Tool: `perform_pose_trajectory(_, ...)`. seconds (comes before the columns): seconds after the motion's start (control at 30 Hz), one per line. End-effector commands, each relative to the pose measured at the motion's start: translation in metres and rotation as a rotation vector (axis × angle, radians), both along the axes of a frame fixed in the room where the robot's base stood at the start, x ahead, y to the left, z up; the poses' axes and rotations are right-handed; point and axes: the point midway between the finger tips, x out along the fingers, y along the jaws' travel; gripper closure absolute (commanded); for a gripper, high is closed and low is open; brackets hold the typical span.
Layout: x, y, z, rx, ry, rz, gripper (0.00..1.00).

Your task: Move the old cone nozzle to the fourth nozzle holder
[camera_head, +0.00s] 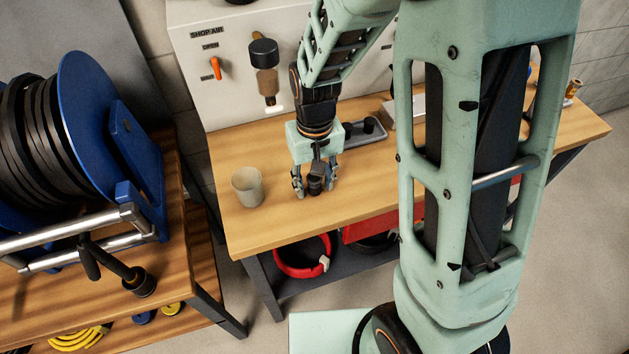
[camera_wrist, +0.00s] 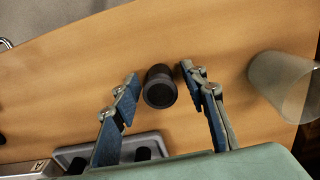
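My gripper (camera_head: 315,190) points down over the wooden bench, with its fingers on either side of a small black round piece (camera_head: 315,186). In the wrist view this dark, cylinder-like piece (camera_wrist: 160,87) sits between the fingertips, with a narrow gap to each finger, so the gripper looks open around it. I cannot tell for sure that this piece is the old cone nozzle. A grey holder tray (camera_head: 352,136) with black pieces in it lies behind my gripper. The tray also shows at the lower left of the wrist view (camera_wrist: 124,147), partly hidden by a finger.
A translucent beige cup (camera_head: 247,188) stands left of my gripper, apart from it. A shop-air panel (camera_head: 200,110) with an orange lever stands behind the bench. A blue hose reel (camera_head: 90,110) is on another table at left. My arm hides much of the bench's right side.

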Motion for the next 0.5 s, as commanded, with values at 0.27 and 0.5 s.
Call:
perform_pose_trajectory(0.27, 0.002, 0.001, 0.05, 0.003, -0.007, 0.0, 0.6)
perform_pose_trajectory(0.5, 0.001, 0.0, 0.098, 0.001, -0.005, -0.001, 0.6)
